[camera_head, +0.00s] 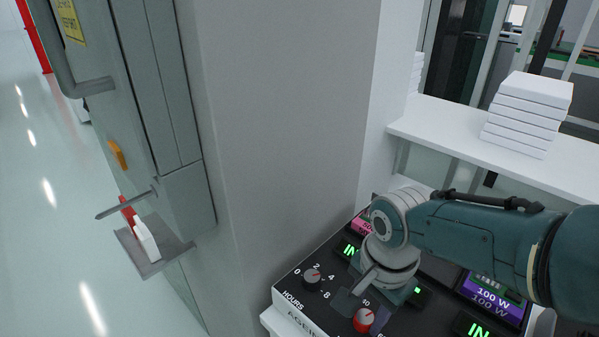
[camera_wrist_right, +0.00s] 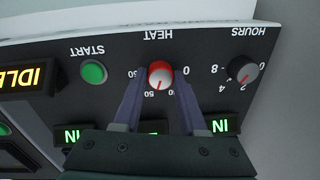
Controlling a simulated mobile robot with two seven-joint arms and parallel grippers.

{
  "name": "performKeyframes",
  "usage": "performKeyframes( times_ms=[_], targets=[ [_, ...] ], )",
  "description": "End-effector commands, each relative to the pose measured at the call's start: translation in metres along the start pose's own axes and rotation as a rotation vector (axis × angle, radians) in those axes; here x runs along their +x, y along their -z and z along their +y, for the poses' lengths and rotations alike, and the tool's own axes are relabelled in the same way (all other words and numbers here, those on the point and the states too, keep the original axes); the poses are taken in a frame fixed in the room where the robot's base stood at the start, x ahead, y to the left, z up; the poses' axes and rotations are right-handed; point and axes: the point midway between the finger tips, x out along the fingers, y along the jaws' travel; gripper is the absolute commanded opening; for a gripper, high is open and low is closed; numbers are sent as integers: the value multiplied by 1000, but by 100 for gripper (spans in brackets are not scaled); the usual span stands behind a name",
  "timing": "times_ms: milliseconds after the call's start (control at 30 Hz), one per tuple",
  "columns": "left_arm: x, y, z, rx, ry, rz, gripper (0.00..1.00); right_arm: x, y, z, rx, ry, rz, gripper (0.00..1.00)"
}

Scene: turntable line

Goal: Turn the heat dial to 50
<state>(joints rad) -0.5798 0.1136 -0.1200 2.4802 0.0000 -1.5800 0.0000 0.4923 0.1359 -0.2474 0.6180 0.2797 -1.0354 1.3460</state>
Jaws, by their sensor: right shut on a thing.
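The heat dial (camera_head: 364,320) is a round knob with a red rim on the black control panel; it also shows in the right wrist view (camera_wrist_right: 160,75), under an upside-down HEAT label. My right gripper (camera_wrist_right: 160,88) is shut on this dial, one finger on each side. In the head view the right gripper (camera_head: 364,312) reaches down to the panel from the right. In the wrist view the dial's pointer faces down, near a mark that looks like 50. Part of the scale is hidden by the fingers. My left gripper is not in view.
The hours dial (camera_wrist_right: 244,70) sits beside the heat dial, and a green START button (camera_wrist_right: 94,71) is on the other side. Lit green displays (camera_head: 348,250) surround them. A grey pillar (camera_head: 280,120) rises behind the panel. White boxes (camera_head: 528,112) are stacked on a shelf (camera_head: 450,133).

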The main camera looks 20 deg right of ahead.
Motion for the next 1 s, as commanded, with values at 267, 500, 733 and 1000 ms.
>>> performKeyframes(
  times_ms=[267, 500, 733, 1000],
  targets=[
    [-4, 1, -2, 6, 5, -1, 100, -1, 0, 0, 135, 0, 9, 0],
    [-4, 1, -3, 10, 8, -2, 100, 0, 1, 0, 181, 1, 13, 0],
    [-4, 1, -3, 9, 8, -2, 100, 0, 1, 0, 188, 1, 14, 0],
    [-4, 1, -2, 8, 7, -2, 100, 0, 1, 0, 186, 1, 14, 50]
  ],
)
